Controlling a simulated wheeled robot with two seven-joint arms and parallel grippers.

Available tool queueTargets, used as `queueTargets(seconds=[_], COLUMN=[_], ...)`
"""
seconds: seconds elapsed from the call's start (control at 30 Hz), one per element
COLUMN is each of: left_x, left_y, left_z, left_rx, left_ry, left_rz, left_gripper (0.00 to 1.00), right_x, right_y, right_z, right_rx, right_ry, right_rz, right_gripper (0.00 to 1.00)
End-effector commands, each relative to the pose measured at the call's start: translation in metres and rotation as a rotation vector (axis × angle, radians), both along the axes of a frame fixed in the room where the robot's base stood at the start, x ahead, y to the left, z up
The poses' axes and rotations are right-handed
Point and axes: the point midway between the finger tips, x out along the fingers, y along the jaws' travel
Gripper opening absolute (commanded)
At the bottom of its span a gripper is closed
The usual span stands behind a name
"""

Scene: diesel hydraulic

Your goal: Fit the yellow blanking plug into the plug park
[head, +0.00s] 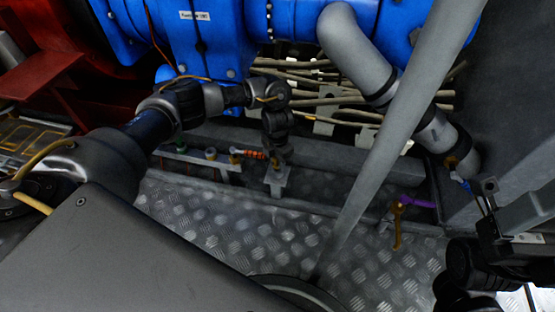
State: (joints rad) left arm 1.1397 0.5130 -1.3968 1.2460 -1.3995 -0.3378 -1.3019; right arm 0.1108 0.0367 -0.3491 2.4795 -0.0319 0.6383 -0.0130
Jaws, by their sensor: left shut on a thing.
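My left gripper (276,160) points down at the middle of the view, just above a grey bracket (275,183) at the edge of the tread-plate floor. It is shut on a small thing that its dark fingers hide. I cannot make out the yellow blanking plug for certain. Left of the gripper, a grey rail (200,160) carries several small coloured fittings, and a yellowish one (234,157) and an orange-red one (253,154) are closest to the gripper. I cannot tell which part is the plug park. My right gripper (489,197) is at the right edge, away from these; its opening is unclear.
A grey slanted pole (395,125) crosses the view right of the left gripper. Blue machinery (290,20) and a grey bent pipe (355,55) stand behind. A yellow-brown handle (398,222) and a purple piece (417,202) stand at right. The tread-plate floor (270,225) is mostly clear.

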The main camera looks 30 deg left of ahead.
Motion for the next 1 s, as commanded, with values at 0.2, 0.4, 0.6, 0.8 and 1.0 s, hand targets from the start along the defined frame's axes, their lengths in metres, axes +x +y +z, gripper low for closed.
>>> queueTargets(seconds=[0.2,0.4,0.6,0.8,1.0], left_x=[0.0,0.0,0.0,0.0,0.0], left_y=[0.0,0.0,0.0,0.0,0.0], left_z=[-0.006,-0.01,-0.015,-0.014,-0.014], left_rx=[0.0,0.0,0.0,0.0,0.0], left_ry=[0.0,0.0,0.0,0.0,0.0], left_rz=[0.0,0.0,0.0,0.0,0.0], left_gripper=[0.04,0.04,0.04,0.04,0.51], right_x=[0.0,0.0,0.0,0.0,0.0], right_y=[0.0,0.0,0.0,0.0,0.0], right_z=[-0.005,-0.008,-0.011,-0.011,-0.011], right_rx=[0.0,0.0,0.0,0.0,0.0], right_ry=[0.0,0.0,0.0,0.0,0.0], right_rz=[0.0,0.0,0.0,0.0,0.0], right_gripper=[1.0,1.0,1.0,1.0,1.0])
